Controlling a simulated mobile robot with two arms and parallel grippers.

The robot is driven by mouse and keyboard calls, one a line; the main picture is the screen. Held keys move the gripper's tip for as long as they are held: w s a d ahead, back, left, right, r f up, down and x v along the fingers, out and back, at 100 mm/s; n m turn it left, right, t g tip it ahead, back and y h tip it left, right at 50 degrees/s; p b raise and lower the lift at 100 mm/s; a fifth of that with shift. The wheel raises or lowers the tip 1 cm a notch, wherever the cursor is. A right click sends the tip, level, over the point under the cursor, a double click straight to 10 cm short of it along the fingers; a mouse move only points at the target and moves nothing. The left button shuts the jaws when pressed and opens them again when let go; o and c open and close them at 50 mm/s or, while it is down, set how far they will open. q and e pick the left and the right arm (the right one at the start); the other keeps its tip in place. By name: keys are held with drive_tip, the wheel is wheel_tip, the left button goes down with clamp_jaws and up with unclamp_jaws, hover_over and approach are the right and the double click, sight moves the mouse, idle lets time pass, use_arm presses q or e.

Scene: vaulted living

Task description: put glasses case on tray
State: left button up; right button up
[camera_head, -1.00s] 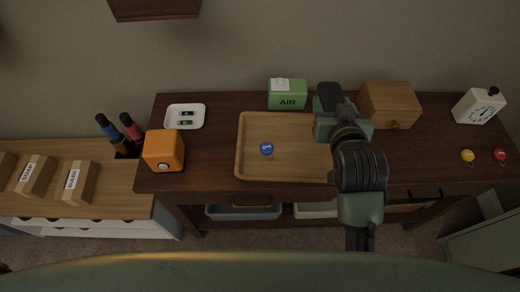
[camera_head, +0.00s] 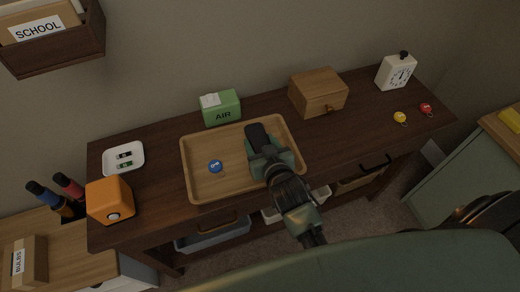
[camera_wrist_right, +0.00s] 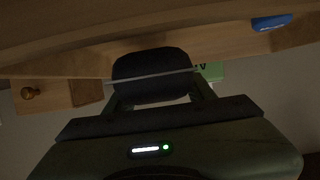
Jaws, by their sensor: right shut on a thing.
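The dark glasses case (camera_head: 257,136) is in my right gripper (camera_head: 268,154), which is shut on it. In the head view it lies over the right half of the wooden tray (camera_head: 192,181). In the right wrist view the case (camera_wrist_right: 152,70) sits between the fingers (camera_wrist_right: 155,95), with the tray (camera_wrist_right: 215,47) close behind it. I cannot tell whether the case touches the tray floor. The gripper and arm hide part of the tray's right side. My left gripper is not in view.
A blue round tag (camera_head: 215,166) lies in the tray's left half. A green AIR box (camera_head: 221,109) and a wooden box (camera_head: 318,92) stand behind it. An orange cube (camera_head: 109,200) and white dish (camera_head: 123,158) are left.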

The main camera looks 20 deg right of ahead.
sight(260, 150)
drive_tip(key=shift+f, duration=1.65)
drive_tip(key=shift+f, duration=0.1)
drive_tip(key=o, duration=1.4)
drive_tip(key=shift+s, duration=0.4)
drive_tip(key=v, duration=1.1)
drive_tip(key=shift+s+a+r+b, duration=0.1)
drive_tip(key=shift+a+r+b, duration=0.05)
drive_tip(key=shift+r+b, duration=0.25)
